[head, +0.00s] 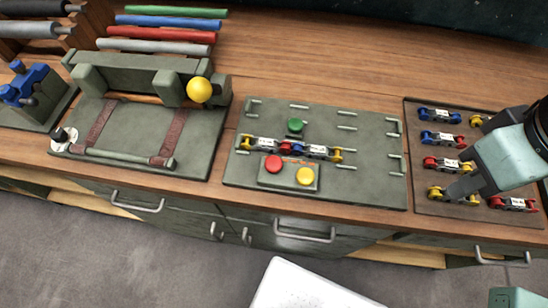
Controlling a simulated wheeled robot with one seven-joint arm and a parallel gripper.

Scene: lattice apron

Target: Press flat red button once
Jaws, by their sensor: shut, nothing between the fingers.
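The flat red button (273,163) is on the left of a small raised grey-green box at the front of the middle board (370,185). A yellow button (305,176) is on the same box, to its right. A green button (295,126) stands farther back on the board. My gripper (464,188) is shut and empty over the right-hand tray, well to the right of the red button and apart from it. Its fingertips are small and partly hard to make out against the parts below.
A row of small linked parts (312,151) lies just behind the button box. The right tray (415,185) holds several blue, red and yellow parts. A fixture with a yellow ball (199,90) stands to the left. Coloured rods (160,34) lie at the back left.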

